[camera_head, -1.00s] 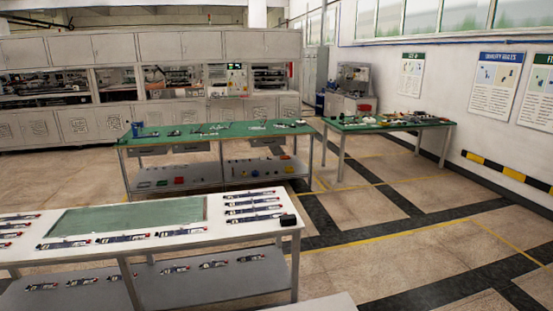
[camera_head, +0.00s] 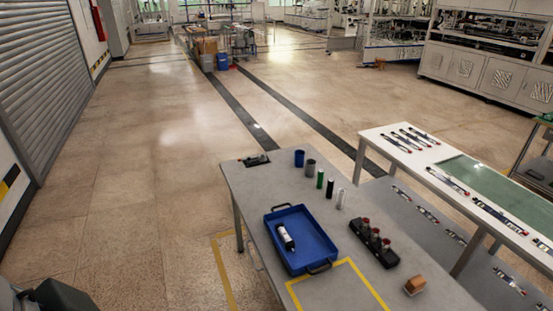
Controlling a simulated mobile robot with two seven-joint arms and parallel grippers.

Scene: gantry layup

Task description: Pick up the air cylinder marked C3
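Slim air cylinders with dark and red ends lie on the white table at the right. A group of several (camera_head: 410,138) lies at its far left corner, and single ones (camera_head: 447,181) lie along the near edge beside a green mat (camera_head: 487,182). More cylinders (camera_head: 415,204) lie on the lower shelf. Their markings are too small to read, so I cannot tell which is C3. Neither of my grippers is in view.
A grey table (camera_head: 240,187) stands in front, with a blue tray (camera_head: 328,258) holding a white and black bottle-like item (camera_head: 285,237). It also bears cups, small upright cylinders, a dark holder (camera_head: 366,243) and a brown block (camera_head: 414,285). Open floor (camera_head: 150,190) lies left.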

